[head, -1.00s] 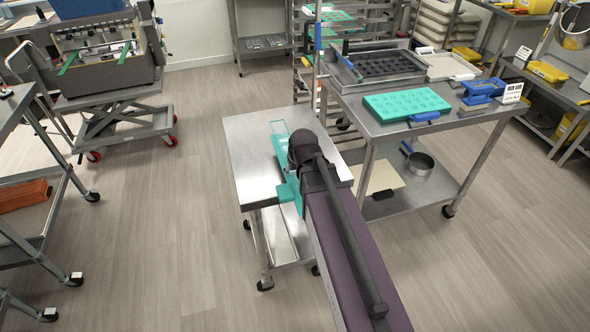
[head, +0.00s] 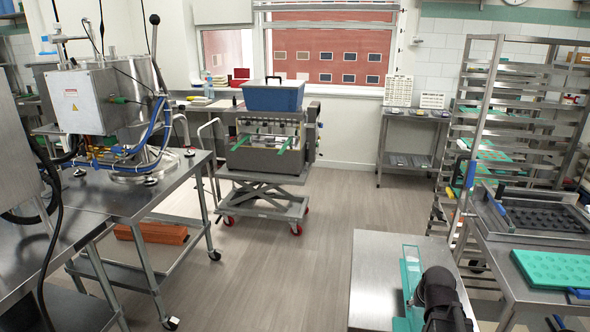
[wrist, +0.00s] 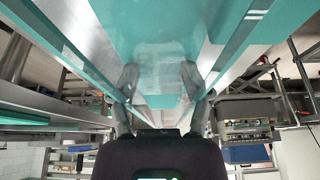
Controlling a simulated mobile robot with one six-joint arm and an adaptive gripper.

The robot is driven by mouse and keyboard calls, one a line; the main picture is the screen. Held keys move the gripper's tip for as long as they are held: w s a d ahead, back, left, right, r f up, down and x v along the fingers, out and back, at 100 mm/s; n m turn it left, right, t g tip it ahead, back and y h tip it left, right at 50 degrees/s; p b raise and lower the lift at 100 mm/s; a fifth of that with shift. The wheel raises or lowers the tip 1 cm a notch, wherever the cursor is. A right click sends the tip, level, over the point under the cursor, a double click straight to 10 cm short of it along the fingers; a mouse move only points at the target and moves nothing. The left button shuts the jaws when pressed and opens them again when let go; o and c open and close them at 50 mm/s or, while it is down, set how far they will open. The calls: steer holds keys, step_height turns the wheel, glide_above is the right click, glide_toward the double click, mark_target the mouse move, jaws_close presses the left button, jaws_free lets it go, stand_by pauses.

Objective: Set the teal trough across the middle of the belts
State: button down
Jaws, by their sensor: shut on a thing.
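The teal trough (head: 411,270) shows in the head view at the lower right, above the steel table. It fills the upper part of the wrist view (wrist: 225,25), where its pale see-through middle runs between teal sides. My gripper (wrist: 158,85) is shut on the trough, one finger at each side; in the head view my dark wrist hides the near part. The depositor (head: 268,147) stands on a lift cart, left of centre in the head view. Two green belts (head: 240,143) (head: 283,145) show on its front, well apart from the trough.
A small steel table (head: 378,265) lies under the trough. A blue bin (head: 274,95) sits on the depositor. The lift cart (head: 264,197) has open floor in front. A steel bench (head: 105,205) stands left; a table with a teal mould (head: 556,268) and a tray rack stand right.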

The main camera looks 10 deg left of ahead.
steer(key=shift+r+p, duration=1.25)
steer(key=shift+r, duration=0.45)
steer(key=shift+s, duration=0.1)
